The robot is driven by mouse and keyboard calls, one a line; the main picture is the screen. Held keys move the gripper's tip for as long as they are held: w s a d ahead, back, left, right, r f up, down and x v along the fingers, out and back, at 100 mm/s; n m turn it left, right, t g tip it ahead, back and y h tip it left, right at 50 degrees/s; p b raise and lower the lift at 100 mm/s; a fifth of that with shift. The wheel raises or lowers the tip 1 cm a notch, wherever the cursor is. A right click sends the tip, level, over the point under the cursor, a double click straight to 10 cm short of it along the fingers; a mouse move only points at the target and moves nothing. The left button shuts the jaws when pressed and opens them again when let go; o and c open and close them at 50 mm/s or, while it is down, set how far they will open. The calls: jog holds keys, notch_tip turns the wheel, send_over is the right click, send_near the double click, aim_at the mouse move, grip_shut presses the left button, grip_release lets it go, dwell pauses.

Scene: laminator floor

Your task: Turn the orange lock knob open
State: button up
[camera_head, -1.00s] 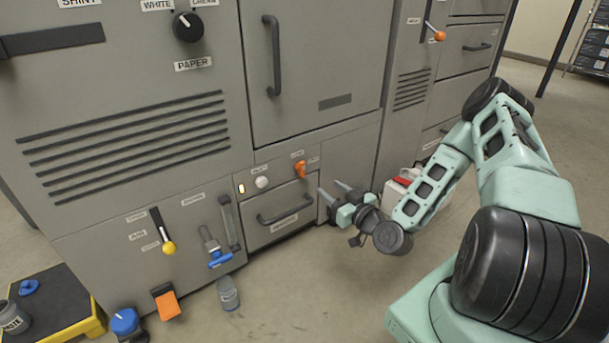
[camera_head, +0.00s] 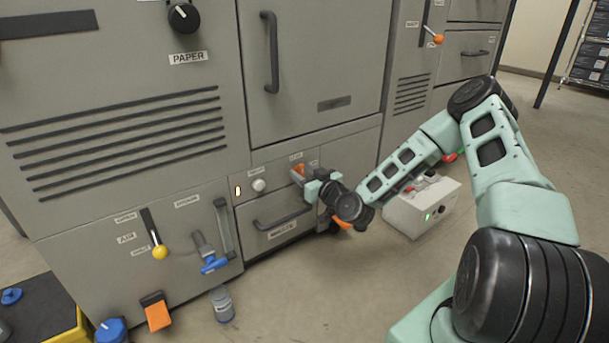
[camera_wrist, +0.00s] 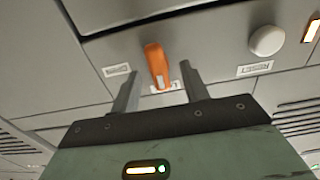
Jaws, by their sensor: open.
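The orange lock knob (camera_head: 299,169) is on the grey machine front, above the right part of the lower drawer. In the wrist view the orange knob (camera_wrist: 156,65) stands out from the panel, with a small white label at its base and another to each side. My gripper (camera_wrist: 159,80) is open, with one finger on each side of the knob. I cannot tell whether the fingers touch it. In the head view my gripper (camera_head: 301,178) is at the panel and partly covers the knob.
A round white button (camera_head: 259,185) and a lit indicator (camera_head: 238,191) sit left of the knob. A drawer handle (camera_head: 283,218) sticks out below. A white box (camera_head: 422,207) stands on the floor to the right.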

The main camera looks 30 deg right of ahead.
grip_shut()
jog(key=c, duration=1)
grip_release()
jog(key=c, duration=1)
grip_release()
jog(key=shift+m+p, duration=0.4)
jog(key=shift+p, duration=0.1)
jog(key=c, duration=1)
grip_release()
jog(key=m+p, duration=0.3)
jog(key=shift+d+r, duration=0.15)
jog(key=c, duration=1)
grip_release()
jog(key=m+p, duration=0.1)
jog(key=m, duration=0.1)
jog(key=m+p, duration=0.2)
jog(key=m, duration=0.1)
jog(key=shift+d+f, duration=0.2)
jog(key=c, duration=1)
grip_release()
jog(key=m+p, duration=0.1)
jog(key=m, duration=0.2)
jog(key=m+p, duration=0.1)
jog(key=m, duration=0.2)
jog(key=f+m+p, duration=0.1)
jog(key=m, duration=0.2)
jog(key=shift+s, duration=0.1)
jog(key=c, duration=1)
grip_release()
